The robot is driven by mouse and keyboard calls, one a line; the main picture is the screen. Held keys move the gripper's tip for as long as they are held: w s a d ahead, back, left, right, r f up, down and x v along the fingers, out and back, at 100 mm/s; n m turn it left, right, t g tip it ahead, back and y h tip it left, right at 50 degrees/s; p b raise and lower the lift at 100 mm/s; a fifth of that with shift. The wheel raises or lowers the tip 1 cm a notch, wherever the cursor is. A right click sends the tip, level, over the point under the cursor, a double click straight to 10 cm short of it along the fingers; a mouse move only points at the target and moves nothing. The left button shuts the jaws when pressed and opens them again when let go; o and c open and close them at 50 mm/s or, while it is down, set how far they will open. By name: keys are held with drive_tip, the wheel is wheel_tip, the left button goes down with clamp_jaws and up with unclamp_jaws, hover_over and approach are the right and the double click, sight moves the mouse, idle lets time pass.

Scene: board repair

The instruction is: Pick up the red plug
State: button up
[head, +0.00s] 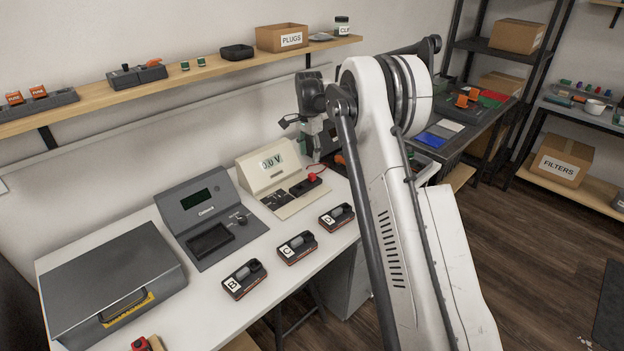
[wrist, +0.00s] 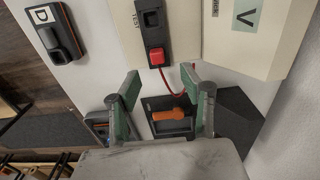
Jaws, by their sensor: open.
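The red plug (wrist: 156,56) sits on the dark test strip of the cream meter, with a red wire running from it. It also shows in the head view as a small red piece (head: 313,177) at the meter's right edge. My gripper (wrist: 160,78) is open and empty. In the wrist view its two green-padded fingers point towards the plug, which appears just beyond the fingertips and between them. I cannot tell the gap in depth. In the head view my arm hides part of the bench around the gripper.
The cream meter (head: 265,168) stands at the back beside a grey tester (head: 197,208). Labelled modules B (head: 244,279), C (head: 298,247) and D (head: 336,217) line the bench front. An orange-handled piece (wrist: 169,115) lies in a dark holder below the fingers. A grey case (head: 112,275) is at left.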

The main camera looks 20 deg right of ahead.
sight(312, 174)
wheel_tip(312, 174, down, 4)
drive_tip(key=shift+r, duration=0.15)
drive_tip(key=f, duration=0.2)
drive_tip(key=d+f, duration=0.1)
drive_tip(key=f, duration=0.1)
drive_tip(key=shift+s+f, duration=0.15)
drive_tip(key=shift+a+f, duration=0.1)
drive_tip(key=shift+f, duration=0.35)
drive_tip(key=shift+c, duration=0.2)
clamp_jaws()
drive_tip(key=shift+r, duration=0.1)
